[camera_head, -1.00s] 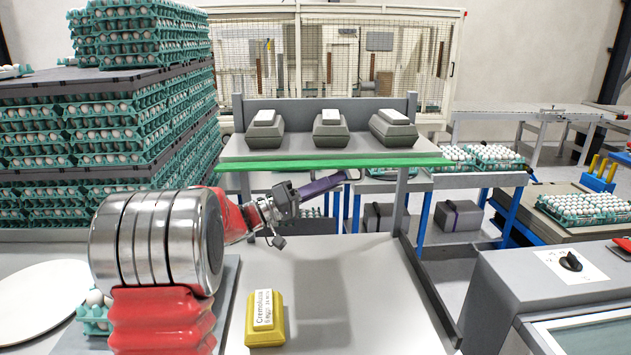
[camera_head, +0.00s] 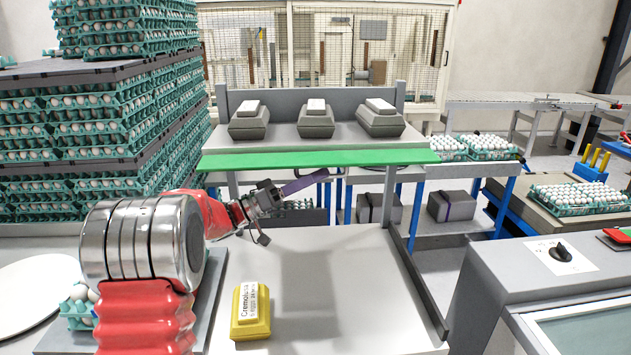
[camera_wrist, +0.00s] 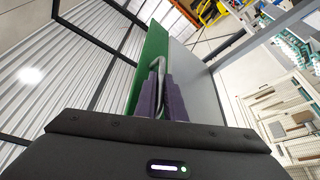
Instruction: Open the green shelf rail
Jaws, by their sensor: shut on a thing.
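The green shelf rail (camera_head: 320,160) runs along the front edge of the grey shelf in the head view. Its broad green face shows, tilted outward from the shelf edge. In the wrist view the rail (camera_wrist: 150,58) is a green panel with a bent metal handle (camera_wrist: 156,66). In the wrist view the purple fingers of my gripper (camera_wrist: 160,84) are shut on the handle, one on each side. The handle is hard to make out in the head view.
Three grey-green egg cartons (camera_head: 316,121) stand on the shelf (camera_head: 290,141). A yellow carton (camera_head: 250,312) lies on the work table (camera_head: 340,310) below. Tall egg-tray stacks (camera_head: 90,110) stand at left. A control box with a knob (camera_head: 560,252) is at right. The table's middle is clear.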

